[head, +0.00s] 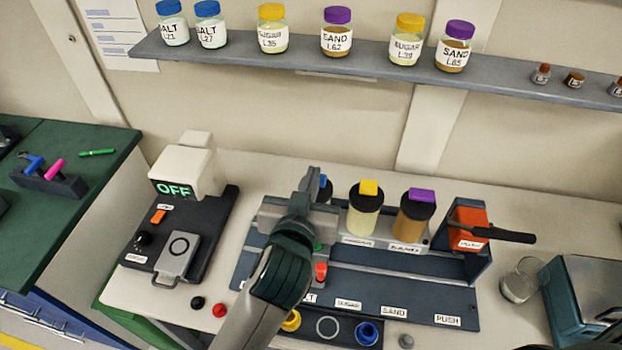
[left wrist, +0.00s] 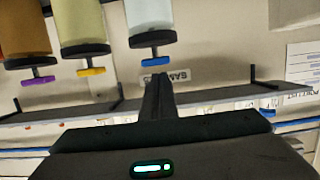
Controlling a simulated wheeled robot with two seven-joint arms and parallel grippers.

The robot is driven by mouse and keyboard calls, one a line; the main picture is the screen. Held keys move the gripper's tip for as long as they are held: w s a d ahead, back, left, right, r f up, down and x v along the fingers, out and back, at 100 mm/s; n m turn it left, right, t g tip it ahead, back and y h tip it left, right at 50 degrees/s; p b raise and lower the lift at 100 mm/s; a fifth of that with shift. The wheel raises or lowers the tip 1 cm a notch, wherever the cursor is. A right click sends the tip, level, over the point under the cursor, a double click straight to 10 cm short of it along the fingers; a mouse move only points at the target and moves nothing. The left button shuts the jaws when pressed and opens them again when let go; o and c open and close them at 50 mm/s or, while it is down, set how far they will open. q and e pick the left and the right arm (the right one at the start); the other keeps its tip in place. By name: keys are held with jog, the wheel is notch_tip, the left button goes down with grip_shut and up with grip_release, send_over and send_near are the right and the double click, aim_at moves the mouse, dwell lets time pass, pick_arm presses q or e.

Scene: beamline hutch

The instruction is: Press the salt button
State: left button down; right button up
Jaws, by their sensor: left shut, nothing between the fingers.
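The salt button is taken to be the blue knob (head: 323,182) on top of the leftmost dispenser jar. My left arm hides most of that jar in the head view. The knob (left wrist: 155,62) also shows in the left wrist view, which is upside down, under a pale jar (left wrist: 148,15) with a black lid. My left gripper (head: 312,173) is shut and empty, its fingertips beside the blue knob. In the left wrist view the fingertips (left wrist: 157,82) are lined up with the knob; I cannot tell whether they touch. My right gripper is not seen.
Jars with a yellow knob (head: 369,188) and a purple knob (head: 422,195) stand right of the salt jar. An orange part with a black lever (head: 500,234) is farther right. A scale reading OFF (head: 175,190) stands left. A wall shelf (head: 300,62) holds several jars above.

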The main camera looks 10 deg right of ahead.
pick_arm(q)
jog(key=shift+f, duration=0.45)
jog(key=shift+f+b, duration=0.6)
jog(key=shift+f, duration=0.7)
